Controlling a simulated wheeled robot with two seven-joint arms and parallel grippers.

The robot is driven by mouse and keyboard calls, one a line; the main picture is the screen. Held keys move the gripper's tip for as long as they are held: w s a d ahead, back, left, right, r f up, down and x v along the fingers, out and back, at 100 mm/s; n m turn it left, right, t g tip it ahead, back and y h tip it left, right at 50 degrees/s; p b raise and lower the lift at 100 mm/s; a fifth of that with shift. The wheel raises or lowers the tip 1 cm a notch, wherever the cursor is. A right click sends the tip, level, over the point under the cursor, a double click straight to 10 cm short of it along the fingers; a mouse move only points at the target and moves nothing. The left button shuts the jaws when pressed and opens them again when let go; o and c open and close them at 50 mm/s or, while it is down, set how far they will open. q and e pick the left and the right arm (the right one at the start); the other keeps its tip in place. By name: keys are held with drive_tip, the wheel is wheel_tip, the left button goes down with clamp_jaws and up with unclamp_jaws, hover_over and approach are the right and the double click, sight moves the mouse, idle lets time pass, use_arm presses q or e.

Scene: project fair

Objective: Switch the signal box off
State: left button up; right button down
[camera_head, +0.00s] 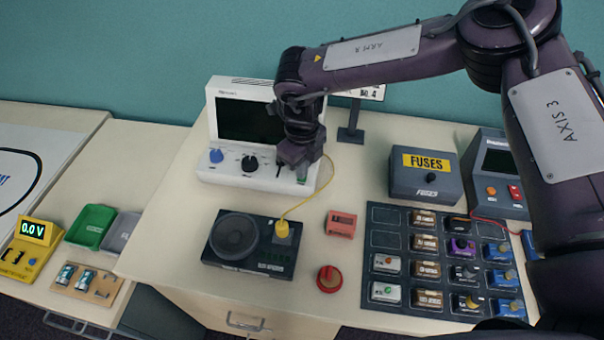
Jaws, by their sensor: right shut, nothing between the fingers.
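The white box with a dark screen (240,118), which I take to be the signal box, stands at the back of the table. Its lower front panel carries a blue knob (216,155), a black knob (249,163) and, at the right end, a small green part (302,176). My right gripper (289,168) is shut and empty, at the right part of this panel. It hides what is behind it, and I cannot tell whether it touches the panel. Whether the box is on or off is not clear; its screen looks dark. My left gripper is out of view.
A yellow lead (318,190) runs from beside the white box to a yellow plug on the dark speaker unit (234,238). A red round button (329,279), a pink block (341,223), a module tray (384,241) and a fuses box (424,178) stand to the right.

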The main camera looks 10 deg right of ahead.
wheel_tip(320, 180, up, 10)
drive_tip(key=p, duration=0.7)
drive_tip(key=shift+f, duration=0.25)
idle(0.4)
